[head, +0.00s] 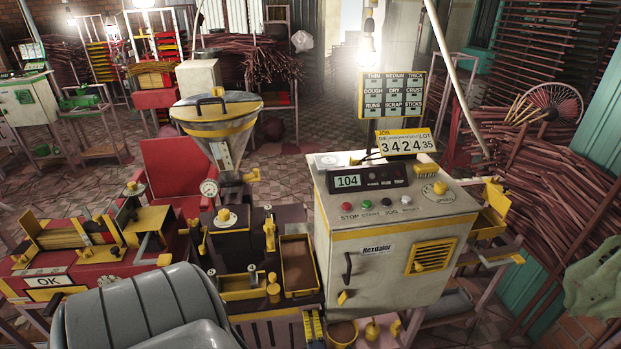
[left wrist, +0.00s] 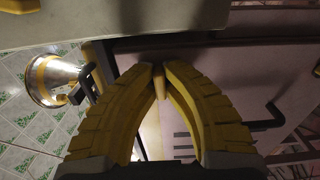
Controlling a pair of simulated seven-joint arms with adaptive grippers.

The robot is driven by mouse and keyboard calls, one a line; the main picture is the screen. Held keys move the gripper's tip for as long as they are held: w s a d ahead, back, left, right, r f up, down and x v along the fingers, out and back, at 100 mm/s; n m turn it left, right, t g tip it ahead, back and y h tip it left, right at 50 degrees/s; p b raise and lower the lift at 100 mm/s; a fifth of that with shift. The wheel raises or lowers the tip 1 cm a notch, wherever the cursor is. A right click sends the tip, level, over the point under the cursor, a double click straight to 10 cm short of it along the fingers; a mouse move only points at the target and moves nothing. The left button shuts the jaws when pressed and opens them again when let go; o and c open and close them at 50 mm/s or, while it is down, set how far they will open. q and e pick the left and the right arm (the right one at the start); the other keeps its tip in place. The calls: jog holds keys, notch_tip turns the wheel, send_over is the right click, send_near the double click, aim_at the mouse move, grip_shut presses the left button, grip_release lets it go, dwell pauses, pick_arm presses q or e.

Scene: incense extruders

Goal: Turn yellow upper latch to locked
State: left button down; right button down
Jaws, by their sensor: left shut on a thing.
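In the left wrist view my left gripper (left wrist: 160,68) has its two ridged yellow fingers closed together at the tips. A small thin yellow tab (left wrist: 159,86), which looks like the latch, is between the fingertips. It stands out from a dark panel under a pale ledge (left wrist: 150,22). Most of the tab is hidden by the fingers, so I cannot tell its turn angle. In the head view I cannot clearly make out the gripper or the upper latch. A yellow tab (head: 343,297) shows low on the pale cabinet's front (head: 385,290). My right gripper is not in view.
A black handle (head: 347,268) is on the cabinet front. A hopper (head: 218,115) and a brown tray (head: 297,262) stand left of the cabinet. A red machine (head: 90,270) is further left.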

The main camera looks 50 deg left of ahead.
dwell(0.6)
pick_arm(q)
jog(key=c, duration=1.8)
grip_release()
jog(key=shift+o, duration=0.2)
jog(key=shift+s+d, duration=0.1)
jog(key=shift+d, duration=0.1)
jog(key=v, duration=0.7)
jog(key=shift+m, duration=0.3)
